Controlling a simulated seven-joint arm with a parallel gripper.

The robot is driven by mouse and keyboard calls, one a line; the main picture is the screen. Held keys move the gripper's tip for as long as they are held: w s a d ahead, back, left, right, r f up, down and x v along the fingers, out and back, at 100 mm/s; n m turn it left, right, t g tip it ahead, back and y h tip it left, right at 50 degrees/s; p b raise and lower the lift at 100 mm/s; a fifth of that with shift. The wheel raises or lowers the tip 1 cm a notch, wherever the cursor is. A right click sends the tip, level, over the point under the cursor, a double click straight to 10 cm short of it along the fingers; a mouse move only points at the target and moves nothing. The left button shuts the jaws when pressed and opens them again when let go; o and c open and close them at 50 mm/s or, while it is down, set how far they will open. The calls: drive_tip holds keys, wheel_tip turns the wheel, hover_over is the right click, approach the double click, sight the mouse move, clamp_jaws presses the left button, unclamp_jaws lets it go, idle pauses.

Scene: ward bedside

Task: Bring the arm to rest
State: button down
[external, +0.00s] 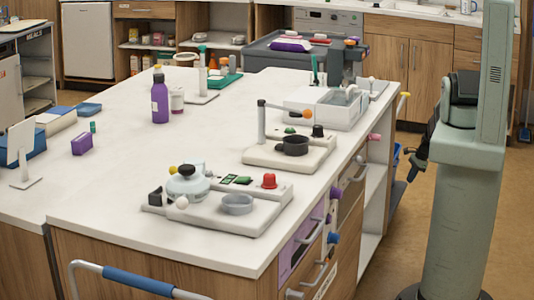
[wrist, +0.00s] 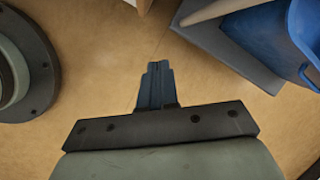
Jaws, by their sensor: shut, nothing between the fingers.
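My gripper (external: 411,177) hangs low beside my column in the external view, to the right of the counter and above the brown floor. It points down, clear of the worktop. In the wrist view the two dark fingers of my gripper (wrist: 157,66) are together, with nothing between them. Part of my arm is hidden behind my column in the external view.
The white-topped counter (external: 110,140) carries several devices and bottles. Coloured knobs and handles stick out from its side facing me. A blue bin (wrist: 275,35) stands near my gripper, at upper right in the wrist view. Open floor (external: 490,240) lies around my base.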

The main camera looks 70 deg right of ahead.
drive_tip(key=a+f+g+y, duration=0.1)
drive_tip(key=a+f+y, duration=0.1)
drive_tip(key=a, duration=0.6)
drive_tip(key=a+f+g+y, duration=0.1)
drive_tip(key=a+f+y, duration=0.15)
drive_tip(key=a, duration=0.55)
drive_tip(key=s+a+r+n+g+h, duration=0.1)
drive_tip(key=s+a+r+n+g, duration=0.1)
drive_tip(key=a+n, duration=0.7)
drive_tip(key=s+a+r+n+g+h, duration=0.2)
drive_tip(key=a+n+g, duration=0.2)
drive_tip(key=a+n, duration=0.5)
drive_tip(key=s+a+r+n+g+h, duration=0.1)
drive_tip(key=a+r+n+g+h, duration=0.1)
drive_tip(key=a+n, duration=0.7)
drive_tip(key=shift+s+a+r+n+g, duration=0.4)
drive_tip(key=shift+a+r, duration=0.15)
drive_tip(key=shift+a, duration=2.8)
